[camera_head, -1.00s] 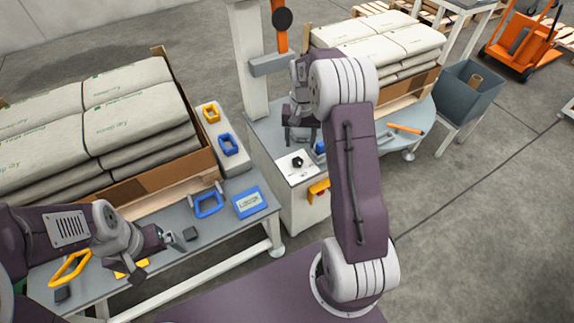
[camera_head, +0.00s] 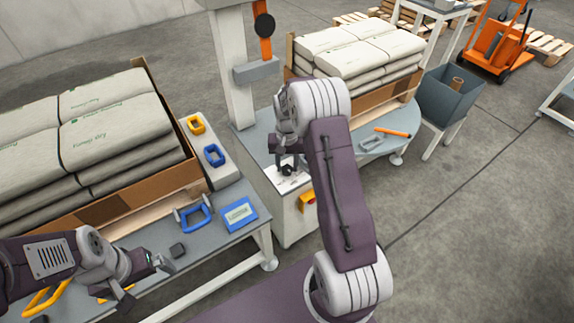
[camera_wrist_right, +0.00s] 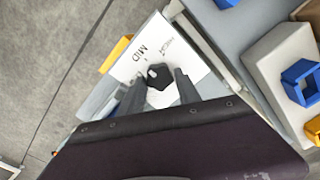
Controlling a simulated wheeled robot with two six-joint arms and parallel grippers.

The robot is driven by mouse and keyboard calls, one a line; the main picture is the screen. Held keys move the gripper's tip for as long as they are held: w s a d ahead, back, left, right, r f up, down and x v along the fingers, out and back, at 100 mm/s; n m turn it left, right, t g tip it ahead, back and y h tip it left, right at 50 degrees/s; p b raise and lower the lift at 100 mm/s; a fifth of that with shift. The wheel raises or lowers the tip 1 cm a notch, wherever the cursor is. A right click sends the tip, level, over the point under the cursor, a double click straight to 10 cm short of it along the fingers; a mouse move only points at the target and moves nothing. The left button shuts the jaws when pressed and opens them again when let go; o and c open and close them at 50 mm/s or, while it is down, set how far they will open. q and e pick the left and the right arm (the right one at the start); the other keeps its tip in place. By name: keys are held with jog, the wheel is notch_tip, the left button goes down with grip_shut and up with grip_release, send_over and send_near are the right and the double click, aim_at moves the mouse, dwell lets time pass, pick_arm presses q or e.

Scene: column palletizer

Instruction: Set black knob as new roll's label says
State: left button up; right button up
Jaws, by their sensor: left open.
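The black knob (camera_head: 287,170) sits on a white panel (camera_head: 291,185) on top of the grey cabinet; it also shows in the right wrist view (camera_wrist_right: 158,76). My right gripper (camera_head: 286,158) is over the knob. In the wrist view its open fingers (camera_wrist_right: 160,84) flank the knob, with thin gaps on both sides. My left gripper (camera_head: 147,281) is open and empty above the front-left table. I cannot make out a new roll or its label.
Sacks in a carton (camera_head: 120,110) stand behind. A yellow box (camera_head: 308,201) sticks out from the cabinet. A grey bin (camera_head: 447,100) holds a brown tube (camera_head: 457,83).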

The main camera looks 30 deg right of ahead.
grip_shut()
jog(key=shift+r+m+p, duration=0.25)
jog(key=shift+m+p, duration=0.45)
jog(key=shift+p, duration=0.35)
jog(key=m+p, duration=0.2)
jog(key=shift+d+p, duration=0.1)
jog(key=shift+p, duration=0.2)
jog(key=m+p, duration=0.3)
jog(key=m, duration=0.1)
jog(key=shift+s+m, duration=0.1)
jog(key=shift+m, duration=0.3)
jog(key=shift+f+m+p, duration=0.15)
jog(key=shift+m+p, duration=0.85)
jog(key=shift+m, duration=0.8)
jog(key=shift+d, duration=0.1)
jog(key=o, duration=0.6)
grip_release()
jog(key=shift+s, duration=0.1)
